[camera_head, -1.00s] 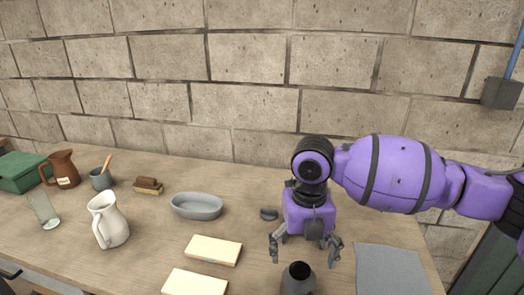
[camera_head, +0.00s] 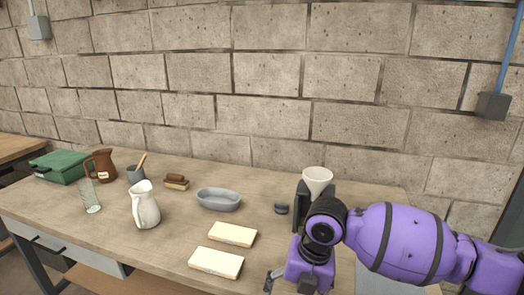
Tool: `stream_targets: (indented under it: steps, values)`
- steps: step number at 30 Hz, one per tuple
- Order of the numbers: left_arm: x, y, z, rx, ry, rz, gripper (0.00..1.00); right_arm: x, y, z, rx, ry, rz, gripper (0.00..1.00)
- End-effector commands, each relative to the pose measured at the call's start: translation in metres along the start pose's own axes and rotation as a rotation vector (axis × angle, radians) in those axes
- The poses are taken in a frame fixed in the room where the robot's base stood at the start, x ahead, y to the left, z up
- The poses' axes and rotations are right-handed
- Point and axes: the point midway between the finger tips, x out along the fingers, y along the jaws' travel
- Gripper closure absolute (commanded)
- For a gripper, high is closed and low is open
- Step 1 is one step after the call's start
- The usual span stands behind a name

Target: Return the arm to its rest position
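My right arm comes in from the right edge of the head view, and its gripper (camera_head: 303,287) hangs over the front right of the table, cut by the bottom edge. I see nothing held, though the fingertips are not fully visible. My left arm and gripper are not in view.
A white funnel (camera_head: 317,179) on a dark stand (camera_head: 300,205) is right behind my wrist. A grey mat (camera_head: 375,283) lies under my forearm. Cream blocks (camera_head: 232,234), a grey oval dish (camera_head: 218,199) and a white pitcher (camera_head: 145,206) stand left on the wooden table (camera_head: 110,220).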

Motion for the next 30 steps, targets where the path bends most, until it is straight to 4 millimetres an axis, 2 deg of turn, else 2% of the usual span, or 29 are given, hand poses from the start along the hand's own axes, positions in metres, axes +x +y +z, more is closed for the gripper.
stream_targets:
  steps: [1,5,10,13,16,20,23,26,30]
  values:
    - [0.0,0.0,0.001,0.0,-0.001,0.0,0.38,0.018,0.006,-0.009,0.059,0.013,0.042,0.16]
    - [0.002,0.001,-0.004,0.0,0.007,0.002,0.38,0.059,0.026,-0.026,0.26,0.031,0.169,0.16]
    - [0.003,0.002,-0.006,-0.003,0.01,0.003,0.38,0.113,0.048,-0.05,0.649,0.079,0.379,0.16]
    - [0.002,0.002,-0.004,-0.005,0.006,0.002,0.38,0.138,0.05,-0.061,0.912,0.111,0.495,0.16]
    - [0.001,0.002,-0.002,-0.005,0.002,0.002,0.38,0.16,0.04,-0.07,1.187,0.139,0.599,0.16]
    - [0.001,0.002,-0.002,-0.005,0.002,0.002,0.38,0.186,0.009,-0.082,1.553,0.156,0.717,0.16]
    - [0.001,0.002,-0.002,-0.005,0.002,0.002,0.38,0.205,-0.03,-0.096,1.833,0.146,0.796,0.16]
    - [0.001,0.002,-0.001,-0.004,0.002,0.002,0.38,0.222,-0.079,-0.119,2.101,0.11,0.867,0.16]
    - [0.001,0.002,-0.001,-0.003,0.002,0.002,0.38,0.237,-0.15,-0.16,2.403,0.022,0.947,0.16]
